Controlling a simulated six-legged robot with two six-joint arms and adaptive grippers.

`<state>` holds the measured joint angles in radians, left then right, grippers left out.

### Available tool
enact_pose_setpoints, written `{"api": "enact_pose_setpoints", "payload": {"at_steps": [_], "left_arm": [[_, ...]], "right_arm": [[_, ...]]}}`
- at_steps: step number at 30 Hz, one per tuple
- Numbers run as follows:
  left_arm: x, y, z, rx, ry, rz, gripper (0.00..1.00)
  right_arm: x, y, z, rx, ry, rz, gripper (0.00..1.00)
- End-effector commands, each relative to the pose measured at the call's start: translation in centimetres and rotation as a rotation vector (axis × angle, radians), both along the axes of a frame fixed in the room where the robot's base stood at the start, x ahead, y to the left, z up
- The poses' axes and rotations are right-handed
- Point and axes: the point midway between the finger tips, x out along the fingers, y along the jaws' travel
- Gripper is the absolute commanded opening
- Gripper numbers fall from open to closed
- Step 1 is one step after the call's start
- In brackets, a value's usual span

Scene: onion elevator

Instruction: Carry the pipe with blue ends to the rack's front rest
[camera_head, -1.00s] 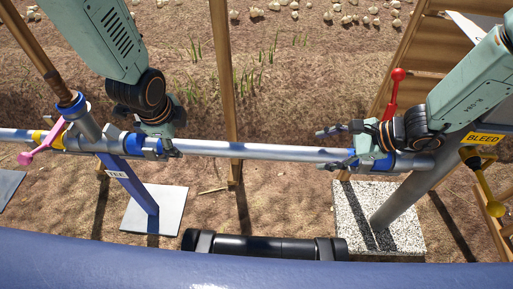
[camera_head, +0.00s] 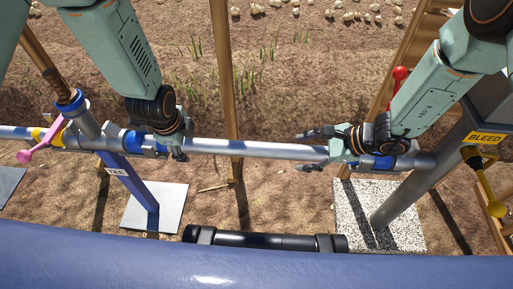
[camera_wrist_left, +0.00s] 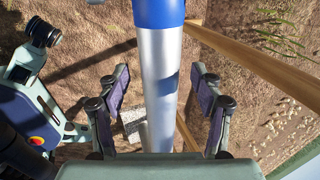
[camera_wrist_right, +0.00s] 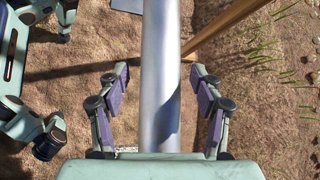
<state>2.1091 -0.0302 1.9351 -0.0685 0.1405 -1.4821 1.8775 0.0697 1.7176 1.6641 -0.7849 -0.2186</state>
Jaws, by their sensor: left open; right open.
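The grey pipe with blue ends (camera_head: 250,150) lies level across the head view, in line between the TEE post and the BLEED post. Its left blue end (camera_head: 147,145) is by the TEE post and its right blue end (camera_head: 374,162) is by the BLEED post. My left gripper (camera_head: 182,152) is open over the pipe, just right of the left blue end. In the left wrist view the pipe (camera_wrist_left: 158,85) runs between the open fingers. My right gripper (camera_head: 320,150) is open around the pipe, left of the right blue end. The right wrist view shows the pipe (camera_wrist_right: 160,70) between its fingers.
The blue TEE post (camera_head: 135,185) has a pink lever (camera_head: 40,148). The BLEED post (camera_head: 410,190) stands on a speckled slab (camera_head: 352,215), with a yellow handle (camera_head: 483,180) and a red-knobbed lever (camera_head: 399,74) nearby. A black cylinder (camera_head: 265,242) lies at the front. A wooden pole (camera_head: 226,80) rises behind.

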Motion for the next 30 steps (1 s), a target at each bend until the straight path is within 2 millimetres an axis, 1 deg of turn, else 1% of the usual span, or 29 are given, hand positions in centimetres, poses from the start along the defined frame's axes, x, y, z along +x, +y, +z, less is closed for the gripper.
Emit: {"api": "enact_pose_setpoints", "payload": {"at_steps": [1, 6, 15, 30], "left_arm": [[0.17, 0.01, -0.55, 0.0, 0.001, 0.0, 0.66], [0.51, -0.03, -1.34, 0.0, 0.0, 0.0, 0.66], [0.54, -0.04, -1.39, 0.0, 0.0, 0.0, 0.65], [0.52, -0.04, -1.38, 0.0, 0.0, 0.0, 0.23]], "right_arm": [[0.07, 0.39, -0.4, 0.0, 0.001, 0.001, 0.66], [0.36, 1.0, -0.94, 0.001, 0.0, 0.0, 0.66], [0.4, 1.04, -0.98, 0.001, 0.001, 0.0, 0.65], [0.4, 1.02, -0.97, 0.001, 0.001, 0.0, 0.23]]}}
